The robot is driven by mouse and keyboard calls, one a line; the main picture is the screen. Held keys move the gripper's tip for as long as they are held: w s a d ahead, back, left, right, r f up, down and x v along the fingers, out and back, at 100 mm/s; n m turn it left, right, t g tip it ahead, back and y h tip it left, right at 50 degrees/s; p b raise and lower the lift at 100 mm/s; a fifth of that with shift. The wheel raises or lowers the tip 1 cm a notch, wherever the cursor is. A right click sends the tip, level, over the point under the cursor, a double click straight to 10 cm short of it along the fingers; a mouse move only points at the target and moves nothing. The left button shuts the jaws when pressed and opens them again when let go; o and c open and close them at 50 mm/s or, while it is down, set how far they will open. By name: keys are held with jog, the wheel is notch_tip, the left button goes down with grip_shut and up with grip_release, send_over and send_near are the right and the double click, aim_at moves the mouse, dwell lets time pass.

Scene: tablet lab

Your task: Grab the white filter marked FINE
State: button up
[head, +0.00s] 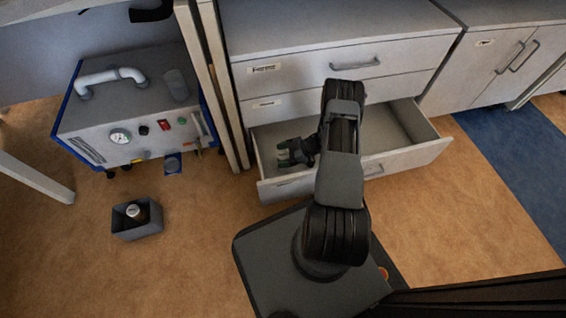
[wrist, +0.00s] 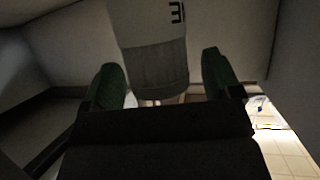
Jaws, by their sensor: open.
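In the wrist view a pale cylinder, the white filter (wrist: 148,22), stands ahead with a greyer ribbed lower part. Dark letters on it are turned and cut off by the frame edge; an E shows, but I cannot read the whole word. My gripper (wrist: 160,72) is open, one green-padded finger on each side of the filter's lower part, with a gap at both sides. In the head view my gripper (head: 290,152) is down inside the open bottom drawer (head: 408,122), at its left end. The filter cannot be made out there.
The drawer walls stand close around my gripper, and the drawer's right part looks empty. The two upper drawers (head: 310,72) are shut. A grey machine (head: 135,115) with a gauge stands left, and a small dark bin (head: 138,231) holding a bottle sits on the floor.

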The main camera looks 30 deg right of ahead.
jog(key=shift+c, duration=0.3)
jog(key=c, duration=1.2)
jog(key=shift+r, duration=0.1)
jog(key=shift+c, duration=0.2)
